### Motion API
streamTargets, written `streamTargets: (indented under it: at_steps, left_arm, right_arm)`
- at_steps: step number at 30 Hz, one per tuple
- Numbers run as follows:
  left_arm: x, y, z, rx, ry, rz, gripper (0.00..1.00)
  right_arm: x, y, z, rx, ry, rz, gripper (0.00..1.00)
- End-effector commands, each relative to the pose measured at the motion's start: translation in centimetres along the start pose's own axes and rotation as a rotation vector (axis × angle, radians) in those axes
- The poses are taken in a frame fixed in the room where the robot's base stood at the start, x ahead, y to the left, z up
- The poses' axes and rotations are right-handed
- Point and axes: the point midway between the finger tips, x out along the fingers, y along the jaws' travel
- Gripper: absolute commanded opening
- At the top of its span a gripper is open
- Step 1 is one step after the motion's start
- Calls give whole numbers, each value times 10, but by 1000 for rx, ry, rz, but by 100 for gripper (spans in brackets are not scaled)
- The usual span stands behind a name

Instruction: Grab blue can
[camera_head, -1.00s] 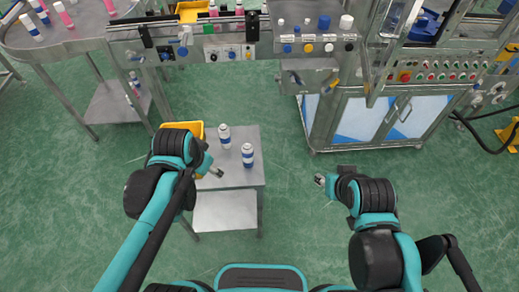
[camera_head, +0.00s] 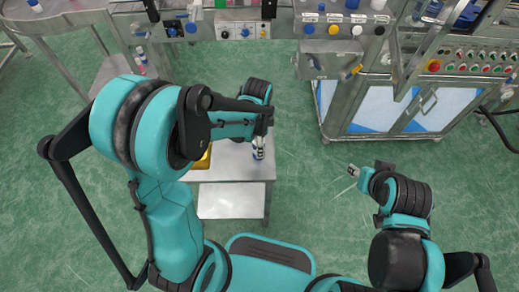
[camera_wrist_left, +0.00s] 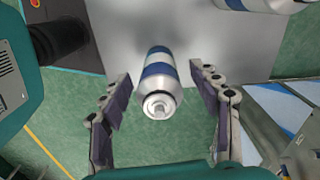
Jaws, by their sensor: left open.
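A white can with blue bands (camera_head: 258,154) stands on the small metal table (camera_head: 232,165), partly hidden in the head view by my left gripper (camera_head: 262,133). In the left wrist view the same can (camera_wrist_left: 158,72) lies between the two spread fingers of my left gripper (camera_wrist_left: 160,76), with gaps on both sides. A second blue-banded can (camera_wrist_left: 262,4) is cut off at the top right of that view. My right gripper (camera_head: 351,171) hangs over the floor right of the table; its finger state is too small to tell.
A yellow bin (camera_head: 203,160) on the table's left is mostly hidden behind my left arm. The crimping machine (camera_head: 385,110) and its control panels (camera_head: 237,30) stand at the back. Green floor is free between the table and my right arm.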

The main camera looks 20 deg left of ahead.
Motion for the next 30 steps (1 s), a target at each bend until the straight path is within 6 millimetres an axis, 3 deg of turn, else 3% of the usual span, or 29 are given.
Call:
streamTargets:
  at_steps: [7,15,21,30]
  left_arm:
    - [41,1,0,-1,0,-1,62]
    - [43,1,0,-1,0,-1,62]
    - [43,1,0,-2,0,-1,10]
    - [42,1,0,-2,0,-1,9]
  right_arm:
    - [20,0,14,0,0,0,40]
    - [20,0,14,0,0,0,40]
    - [20,0,14,0,0,0,40]
    - [19,0,14,0,0,0,40]
